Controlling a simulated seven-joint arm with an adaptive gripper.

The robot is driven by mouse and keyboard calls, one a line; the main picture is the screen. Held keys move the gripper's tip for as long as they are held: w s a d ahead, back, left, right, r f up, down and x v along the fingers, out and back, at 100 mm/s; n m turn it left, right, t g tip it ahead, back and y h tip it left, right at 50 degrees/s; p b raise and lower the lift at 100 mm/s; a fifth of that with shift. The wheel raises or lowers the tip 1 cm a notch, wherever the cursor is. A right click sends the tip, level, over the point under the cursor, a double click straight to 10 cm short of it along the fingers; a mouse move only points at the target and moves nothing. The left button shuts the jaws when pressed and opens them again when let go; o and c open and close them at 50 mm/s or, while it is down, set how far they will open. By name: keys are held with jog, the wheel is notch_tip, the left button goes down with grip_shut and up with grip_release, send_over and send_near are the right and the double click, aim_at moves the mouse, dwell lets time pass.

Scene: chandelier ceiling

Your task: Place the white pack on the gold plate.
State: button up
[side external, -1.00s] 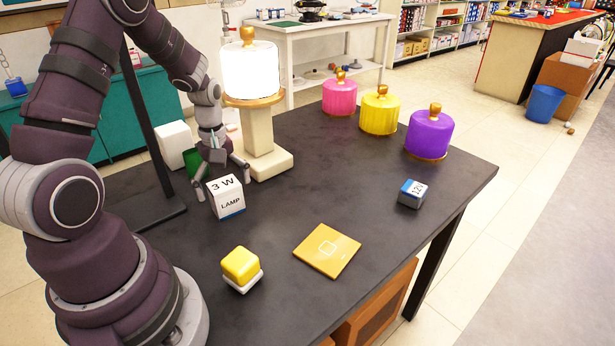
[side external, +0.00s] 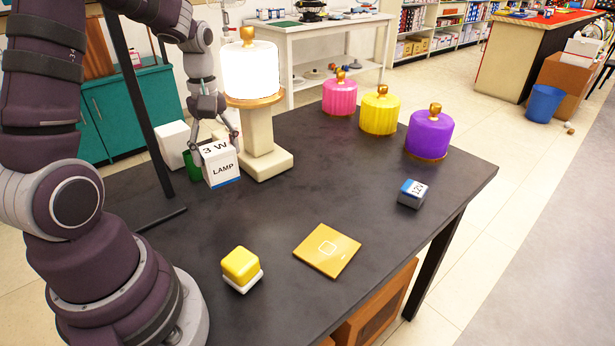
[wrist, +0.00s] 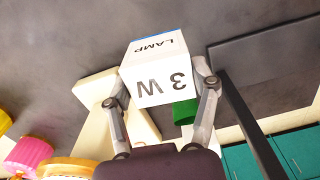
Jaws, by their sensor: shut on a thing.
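The white pack (side external: 220,165), a box marked "3 W LAMP" with a blue lower band, is held between the fingers of my gripper (side external: 215,142). It hangs above the dark table, beside the lamp stand. In the wrist view the white pack (wrist: 158,75) sits between both fingertips of my gripper (wrist: 160,88), its "3 W" face towards the camera. The gold plate (side external: 327,250) lies flat and bare near the table's front, to the right of and nearer than the pack. It is not seen in the wrist view.
A lit lamp on a cream stand (side external: 262,160) is right of the pack. A yellow block on a white base (side external: 241,268) lies left of the plate. A small blue-white box (side external: 412,193) and pink, yellow and purple (side external: 429,135) domes stand to the right. The table's middle is clear.

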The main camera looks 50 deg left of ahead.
jog(key=shift+w+d+r+m, duration=0.25)
jog(key=shift+r, duration=0.3)
jog(key=shift+w+d+r+m, duration=0.2)
jog(key=shift+r+m, duration=0.05)
jog(key=shift+r, duration=0.25)
jog(key=w+d+m, duration=0.5)
jog(key=d+m, duration=0.2)
jog(key=m, duration=0.9)
send_over(327, 248)
notch_tip(327, 248, down, 9)
jog(key=shift+f, duration=0.1)
jog(key=o, duration=1.2)
jog(key=shift+c, duration=0.2)
